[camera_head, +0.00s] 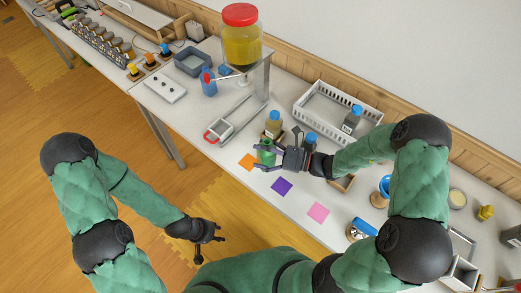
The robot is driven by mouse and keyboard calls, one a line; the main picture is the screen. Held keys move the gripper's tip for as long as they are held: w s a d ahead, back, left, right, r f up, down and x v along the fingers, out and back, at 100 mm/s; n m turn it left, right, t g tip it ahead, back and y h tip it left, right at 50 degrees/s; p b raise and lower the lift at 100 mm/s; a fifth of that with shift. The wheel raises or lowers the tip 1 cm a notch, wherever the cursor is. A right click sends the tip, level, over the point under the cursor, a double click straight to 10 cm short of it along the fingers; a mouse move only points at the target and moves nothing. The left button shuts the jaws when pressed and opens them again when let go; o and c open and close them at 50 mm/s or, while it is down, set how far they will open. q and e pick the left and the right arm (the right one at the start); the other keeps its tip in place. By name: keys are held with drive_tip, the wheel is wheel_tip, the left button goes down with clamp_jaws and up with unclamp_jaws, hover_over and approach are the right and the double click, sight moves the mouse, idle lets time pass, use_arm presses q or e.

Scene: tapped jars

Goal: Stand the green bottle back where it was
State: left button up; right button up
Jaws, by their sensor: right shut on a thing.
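The green bottle (265,157) is at the middle of the table, between the fingers of my right gripper (267,154). The right gripper is shut on it, and its fingers hide part of the bottle. I cannot tell whether its base touches the table.
Behind the bottle stand a blue-capped jar (273,125) and a second blue-capped jar (310,138). A white basket (318,118) holds another bottle. A red-lidded jar (241,45) stands on a stand at the back.

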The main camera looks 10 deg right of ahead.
drive_tip(key=shift+f+b, duration=1.65)
drive_tip(key=shift+f, duration=1.15)
drive_tip(key=shift+p, duration=0.35)
drive_tip(key=shift+f+b, duration=0.45)
drive_tip(key=shift+f, duration=0.2)
